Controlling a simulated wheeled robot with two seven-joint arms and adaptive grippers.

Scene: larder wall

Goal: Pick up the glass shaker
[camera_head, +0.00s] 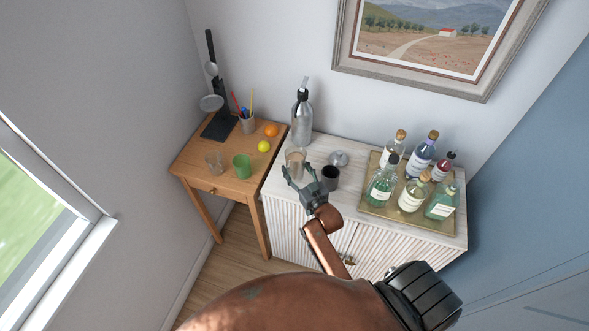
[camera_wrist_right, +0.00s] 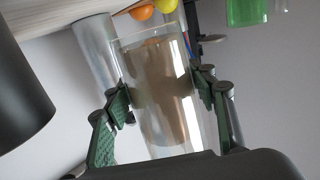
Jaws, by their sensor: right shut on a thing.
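The glass shaker (camera_head: 295,157), a clear tumbler-like glass, is at the left part of the white cabinet top. My right gripper (camera_head: 298,172) reaches it from the front. In the right wrist view the glass shaker (camera_wrist_right: 155,110) stands between the two green-padded fingers (camera_wrist_right: 160,94), which press on its sides. The gripper is shut on it. Whether its base touches the cabinet top cannot be told. My left gripper is not in view.
A dark cup (camera_head: 330,177) stands close right of the gripper, with a silvery round object (camera_head: 338,158) behind it. A siphon bottle (camera_head: 302,118) stands behind the glass. A gold tray (camera_head: 378,208) of several bottles is at right. A wooden side table (camera_head: 190,163) holds cups and fruit.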

